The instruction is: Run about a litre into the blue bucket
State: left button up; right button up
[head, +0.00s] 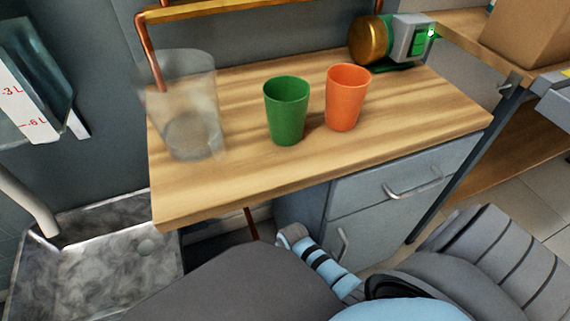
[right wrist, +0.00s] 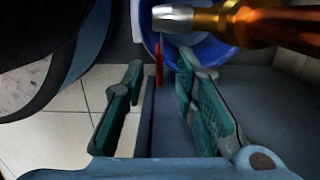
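The blue bucket (right wrist: 222,50) shows only in the right wrist view, at the top, partly hidden behind a copper-coloured tap pipe (right wrist: 285,25) with a metal nozzle (right wrist: 172,18). A narrow red piece (right wrist: 159,64), perhaps a lever, hangs near the nozzle. My right gripper (right wrist: 159,75) is open, its two teal finger pads spread apart. The red piece appears in line with the gap between the fingertips; I cannot tell whether it is between them or beyond. The bucket's inside and any water level are not clear. My left gripper is in neither view.
In the head view, a wooden worktop (head: 240,188) carries a clear container (head: 190,105), a green cup (head: 286,112), an orange cup (head: 346,98) and a green-and-copper device (head: 372,42). A tank marked in litres (head: 30,105) is at left, above a grey marbled basin (head: 95,270).

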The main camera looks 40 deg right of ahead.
notch_tip(320, 180, up, 10)
jog(key=d, duration=0.1)
jog(key=shift+s+r, duration=0.2)
dwell(6.2)
